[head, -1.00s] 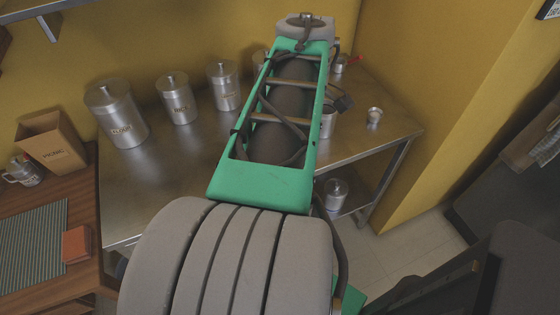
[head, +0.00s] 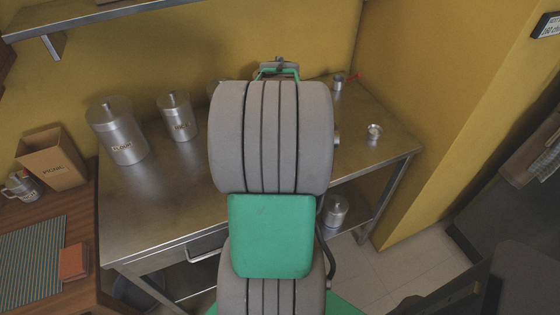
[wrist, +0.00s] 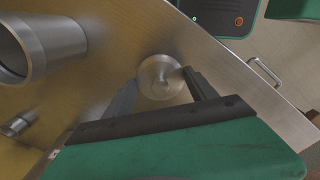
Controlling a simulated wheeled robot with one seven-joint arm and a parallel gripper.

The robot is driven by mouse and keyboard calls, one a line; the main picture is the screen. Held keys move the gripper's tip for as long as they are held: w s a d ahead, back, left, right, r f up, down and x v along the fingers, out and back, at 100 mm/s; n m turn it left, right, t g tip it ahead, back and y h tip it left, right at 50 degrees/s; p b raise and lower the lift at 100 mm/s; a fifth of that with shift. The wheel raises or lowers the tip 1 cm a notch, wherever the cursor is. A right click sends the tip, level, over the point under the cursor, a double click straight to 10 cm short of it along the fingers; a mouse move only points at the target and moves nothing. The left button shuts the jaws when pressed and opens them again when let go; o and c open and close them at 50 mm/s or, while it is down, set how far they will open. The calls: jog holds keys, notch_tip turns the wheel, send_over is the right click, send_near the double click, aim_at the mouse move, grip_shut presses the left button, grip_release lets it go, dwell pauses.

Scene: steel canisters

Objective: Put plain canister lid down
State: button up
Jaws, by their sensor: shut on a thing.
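In the wrist view, my gripper (wrist: 164,92) is shut on a round steel lid (wrist: 153,76), with one dark finger on each side of it. The lid is over the steel table; I cannot tell whether it touches the top. An open steel canister (wrist: 68,38) without a lid stands on the table at the upper left of the wrist view, apart from the lid. In the head view, my arm hides my gripper, the lid and the open canister.
The steel table (head: 160,215) also carries a flour canister (head: 123,142), a second labelled canister (head: 180,125) and a small steel cup (head: 374,136). A lidded canister (head: 335,212) is on the shelf below. The table's front edge and drawer handle (wrist: 264,72) are near the lid.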

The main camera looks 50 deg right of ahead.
jog(key=shift+f, duration=0.65)
jog(key=shift+f, duration=0.2)
jog(key=o, duration=1.3)
jog(key=shift+o, duration=0.2)
jog(key=shift+r, duration=0.1)
notch_tip(320, 180, up, 12)
jog(key=w+a+f+t, duration=0.1)
jog(key=w+a, duration=0.3)
jog(key=a, duration=0.4)
jog(key=w+a, duration=0.3)
jog(key=a, duration=0.4)
jog(key=s+a+f+m+t, duration=0.1)
jog(key=a+f, duration=0.3)
jog(key=a, duration=1.3)
jog(key=shift+m+t, duration=0.3)
jog(key=shift+m, duration=0.5)
